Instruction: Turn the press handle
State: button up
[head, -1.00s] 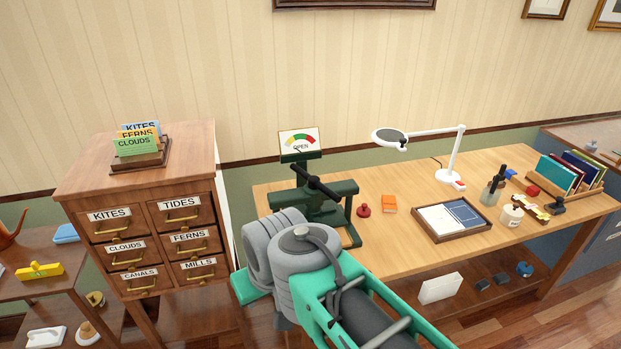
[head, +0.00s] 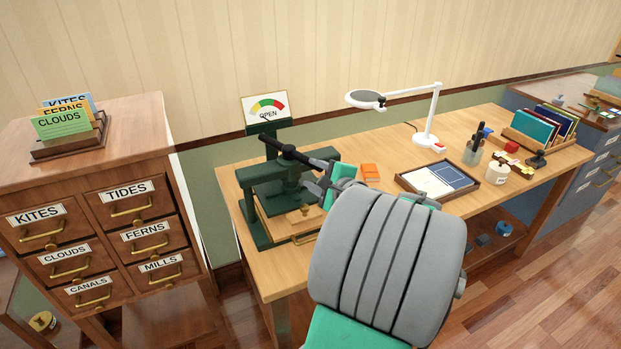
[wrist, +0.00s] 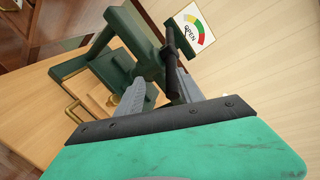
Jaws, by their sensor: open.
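The dark green press (head: 250,205) stands at the left end of the wooden desk; it also shows in the wrist view (wrist: 125,35). Its black bar handle (head: 285,149) lies across the top of the screw, slanting down to the right. In the wrist view the handle (wrist: 172,65) reaches toward the space between my fingers, closer to the right finger. My gripper (head: 317,176) is open at the handle's right end; I cannot tell whether a finger touches it. The dial (head: 266,108) behind the press reads OPEN. A wooden block with a knob (head: 304,210) sits under the press frame.
An orange block (head: 370,173) and a tray (head: 440,180) lie right of my gripper. A white lamp (head: 428,120) stands behind them. A labelled drawer cabinet (head: 90,235) stands left of the desk, with a gap between.

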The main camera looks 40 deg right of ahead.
jog(key=shift+s+d+m+h, duration=0.2)
jog(key=shift+s+d+m, duration=0.15)
jog(key=shift+d, duration=0.2)
jog(key=shift+s+d+m+h, duration=0.2)
jog(key=shift+d+m, duration=0.25)
jog(key=shift+d, duration=0.1)
jog(key=p, duration=0.1)
send_near(289, 152)
jog(key=shift+t, duration=0.3)
jog(key=w+d+f, duration=0.1)
jog(key=d, duration=0.1)
jog(key=w+d+f, duration=0.1)
jog(key=d+f, duration=0.1)
jog(key=shift+w+f, duration=0.2)
jog(key=shift+f, duration=0.05)
jog(key=shift+c, duration=0.4)
grip_shut()
